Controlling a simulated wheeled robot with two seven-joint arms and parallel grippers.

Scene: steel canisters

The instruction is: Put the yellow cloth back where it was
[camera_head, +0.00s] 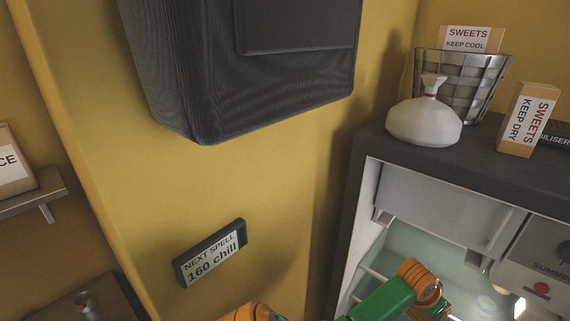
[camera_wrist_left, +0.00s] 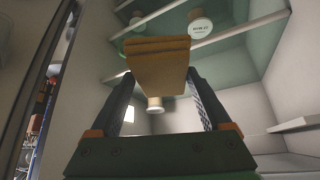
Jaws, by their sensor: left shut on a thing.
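A folded yellow-brown cloth (camera_wrist_left: 158,68) sits between the fingers of my left gripper (camera_wrist_left: 160,82) in the left wrist view. The gripper is shut on it, inside the pale, shelved interior of the open cabinet. The cloth's folded layers face the camera. In the head view, a green and orange part of my arm reaches into the lit cabinet (camera_head: 363,218) at the lower right; the gripper and cloth are hidden there. My right gripper is in neither view.
A white labelled container (camera_wrist_left: 201,24) is by a shelf (camera_wrist_left: 222,36), and a smaller jar (camera_wrist_left: 154,103) shows beyond the cloth.

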